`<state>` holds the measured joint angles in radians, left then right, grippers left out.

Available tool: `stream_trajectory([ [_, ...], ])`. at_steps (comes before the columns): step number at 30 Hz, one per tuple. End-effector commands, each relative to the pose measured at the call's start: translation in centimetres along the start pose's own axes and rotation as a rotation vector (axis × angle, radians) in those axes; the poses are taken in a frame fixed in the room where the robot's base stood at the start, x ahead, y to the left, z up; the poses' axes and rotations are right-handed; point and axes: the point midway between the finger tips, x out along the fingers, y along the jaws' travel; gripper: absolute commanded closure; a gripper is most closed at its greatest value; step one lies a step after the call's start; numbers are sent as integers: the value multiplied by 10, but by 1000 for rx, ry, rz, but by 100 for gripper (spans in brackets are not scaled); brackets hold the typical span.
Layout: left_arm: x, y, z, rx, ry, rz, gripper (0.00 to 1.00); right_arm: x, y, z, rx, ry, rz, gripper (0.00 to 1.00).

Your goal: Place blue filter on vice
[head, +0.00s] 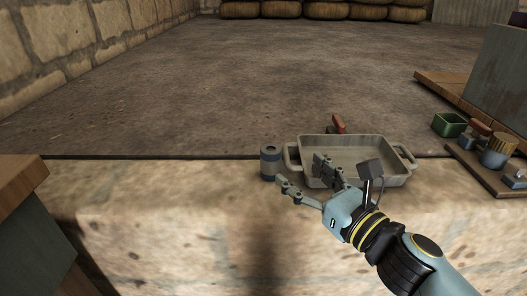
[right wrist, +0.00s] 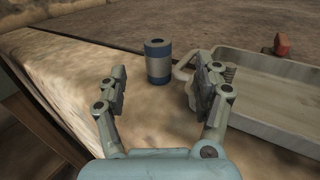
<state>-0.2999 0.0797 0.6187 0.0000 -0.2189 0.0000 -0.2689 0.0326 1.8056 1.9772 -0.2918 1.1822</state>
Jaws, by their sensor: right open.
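The blue filter (head: 270,163) is a small grey cylinder with blue bands. It stands upright on the stone ledge, just left of the tray. In the right wrist view the filter (right wrist: 158,62) shows between and beyond the two fingers. My right gripper (head: 303,176) is open and empty, and its fingers point toward the filter. The right wrist view shows the gripper (right wrist: 162,82) with its fingers spread wide, the right one near the tray's handle. I cannot make out the vice with certainty. My left gripper is out of view.
A shallow metal tray (head: 355,151) with side handles sits right of the filter. A red-topped object (head: 338,123) is behind it. A green box (head: 449,124) and a board (head: 492,173) with several parts are at the right. The ledge left of the filter is clear.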

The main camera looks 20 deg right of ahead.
Motion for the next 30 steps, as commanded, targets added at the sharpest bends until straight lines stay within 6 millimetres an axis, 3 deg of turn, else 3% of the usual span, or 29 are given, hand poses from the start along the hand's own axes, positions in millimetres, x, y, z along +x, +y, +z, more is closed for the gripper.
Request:
stream_trajectory([
  [6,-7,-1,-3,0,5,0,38,37,0,2,2,-3,0,32],
  [13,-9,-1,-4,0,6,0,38,58,2,2,0,-3,1,32],
  [21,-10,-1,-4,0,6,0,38,97,4,0,-2,-1,1,32],
  [30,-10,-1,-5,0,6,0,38,102,4,0,-2,0,2,33],
])
